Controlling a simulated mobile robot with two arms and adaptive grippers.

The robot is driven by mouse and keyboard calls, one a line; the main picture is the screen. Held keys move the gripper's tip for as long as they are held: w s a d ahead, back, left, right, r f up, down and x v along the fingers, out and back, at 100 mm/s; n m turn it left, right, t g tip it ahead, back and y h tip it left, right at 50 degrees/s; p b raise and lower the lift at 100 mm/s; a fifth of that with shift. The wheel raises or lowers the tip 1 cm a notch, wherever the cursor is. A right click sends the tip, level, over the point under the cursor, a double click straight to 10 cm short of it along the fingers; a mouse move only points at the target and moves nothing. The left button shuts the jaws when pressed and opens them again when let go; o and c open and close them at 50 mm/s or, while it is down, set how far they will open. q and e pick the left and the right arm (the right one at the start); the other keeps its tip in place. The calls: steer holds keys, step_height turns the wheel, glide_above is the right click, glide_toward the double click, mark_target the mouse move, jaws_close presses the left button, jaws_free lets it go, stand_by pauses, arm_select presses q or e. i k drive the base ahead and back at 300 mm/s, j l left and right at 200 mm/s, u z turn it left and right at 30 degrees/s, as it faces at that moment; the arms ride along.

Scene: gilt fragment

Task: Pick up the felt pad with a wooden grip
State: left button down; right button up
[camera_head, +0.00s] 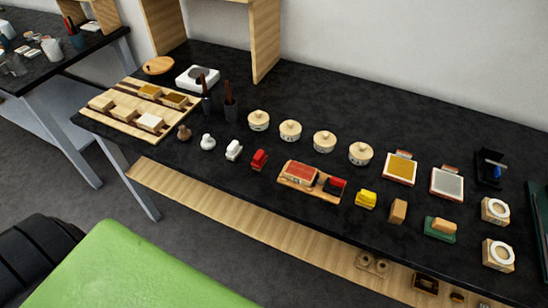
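A small green pad with a tan wooden-looking block on top (440,229) sits near the front edge of the dark worktop (330,115), toward the right. It looks most like the felt pad with a wooden grip, but its material is too small to tell. A plain tan block (397,211) stands just left of it. Neither of my grippers is in view.
A yellow item (366,199) and a wooden tray with red pieces (291,183) lie further left. Two white-and-wood blocks (497,254) stand to the right. Lidded pots (324,142) line up behind. A green surface (135,275) fills the lower left foreground.

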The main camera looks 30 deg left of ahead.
mark_target(445, 231)
steer(key=u, duration=0.55)
steer(key=z, duration=1.3)
steer(key=k+j, duration=0.05)
